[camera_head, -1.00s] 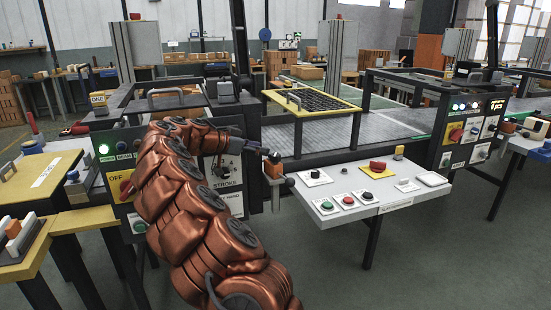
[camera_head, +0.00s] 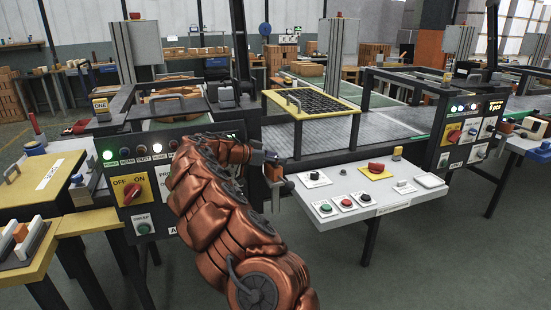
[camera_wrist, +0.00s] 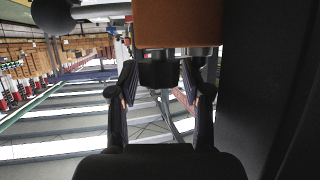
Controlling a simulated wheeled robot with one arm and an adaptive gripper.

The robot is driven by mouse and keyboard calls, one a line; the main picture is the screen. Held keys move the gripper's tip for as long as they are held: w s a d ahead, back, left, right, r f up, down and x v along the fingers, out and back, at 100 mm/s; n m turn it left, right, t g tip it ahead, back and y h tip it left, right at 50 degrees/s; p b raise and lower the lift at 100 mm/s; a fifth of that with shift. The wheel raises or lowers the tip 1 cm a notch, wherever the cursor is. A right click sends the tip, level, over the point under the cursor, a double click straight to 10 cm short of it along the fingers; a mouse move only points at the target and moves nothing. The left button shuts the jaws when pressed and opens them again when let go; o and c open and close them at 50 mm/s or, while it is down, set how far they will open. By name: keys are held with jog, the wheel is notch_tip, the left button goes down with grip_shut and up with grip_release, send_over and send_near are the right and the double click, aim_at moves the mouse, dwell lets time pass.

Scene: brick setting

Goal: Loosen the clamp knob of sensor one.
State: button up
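An orange block (camera_head: 272,171) sits on the front edge of the machine beside the white control shelf, with a dark knob-like part (camera_head: 288,184) at its lower right. No label shows on it. My gripper (camera_head: 277,161) is close to the block, at the end of my copper-coloured arm. In the wrist view the orange block (camera_wrist: 177,22) fills the top, with dark round parts (camera_wrist: 157,74) under it. My gripper's two fingers (camera_wrist: 159,88) stand apart on either side of these parts. I cannot tell whether they touch.
The control shelf (camera_head: 407,198) with buttons is just right of my gripper. A yellow-framed grate (camera_head: 312,101) stands above the conveyor. Open floor lies in front.

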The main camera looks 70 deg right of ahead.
jog(key=c, duration=0.9)
